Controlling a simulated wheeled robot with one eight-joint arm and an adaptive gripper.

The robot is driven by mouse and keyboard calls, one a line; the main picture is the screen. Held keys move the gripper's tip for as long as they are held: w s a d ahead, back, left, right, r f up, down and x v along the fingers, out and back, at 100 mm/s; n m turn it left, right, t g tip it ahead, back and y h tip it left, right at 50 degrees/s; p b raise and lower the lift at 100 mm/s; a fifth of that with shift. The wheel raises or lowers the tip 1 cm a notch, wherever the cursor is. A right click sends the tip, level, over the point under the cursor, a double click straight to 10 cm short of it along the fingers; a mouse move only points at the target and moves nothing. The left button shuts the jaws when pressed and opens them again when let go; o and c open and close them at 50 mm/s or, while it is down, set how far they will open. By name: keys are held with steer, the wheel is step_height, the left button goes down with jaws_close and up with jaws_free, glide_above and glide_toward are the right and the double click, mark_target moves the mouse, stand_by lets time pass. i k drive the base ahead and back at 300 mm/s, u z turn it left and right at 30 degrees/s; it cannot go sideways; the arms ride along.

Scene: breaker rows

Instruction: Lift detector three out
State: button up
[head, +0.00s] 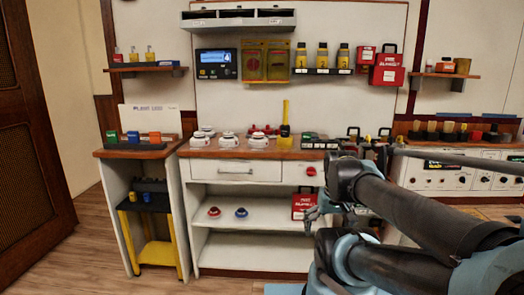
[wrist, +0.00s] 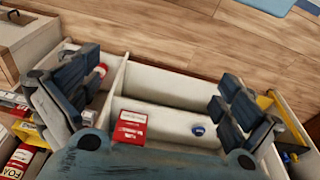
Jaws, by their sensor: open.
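Several round white detectors stand on the wooden counter (head: 170,152) in the head view: a left front one (head: 198,140), one behind it (head: 207,130), a middle one (head: 228,138) and a right one (head: 259,141). Their numbers are too small to read, so I cannot tell which is three. My gripper (head: 313,216) is low in front of the cabinet, at the right of its open shelves, below the counter. In the wrist view my gripper (wrist: 155,98) has its two fingers wide apart with nothing held between them. No white counter detector is clearly visible there.
A red box (head: 304,205), a blue-topped piece (head: 241,212) and a red-topped piece (head: 214,211) stand on the cabinet shelf. A yellow upright tool (head: 285,127) stands right of the detectors. Red lockout boxes (head: 388,70) hang above. Floor at the left front is clear.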

mark_target(258, 138)
steer(key=z, duration=1.25)
steer(key=k, duration=0.8)
steer(key=u, duration=0.75)
steer(key=i, duration=1.15)
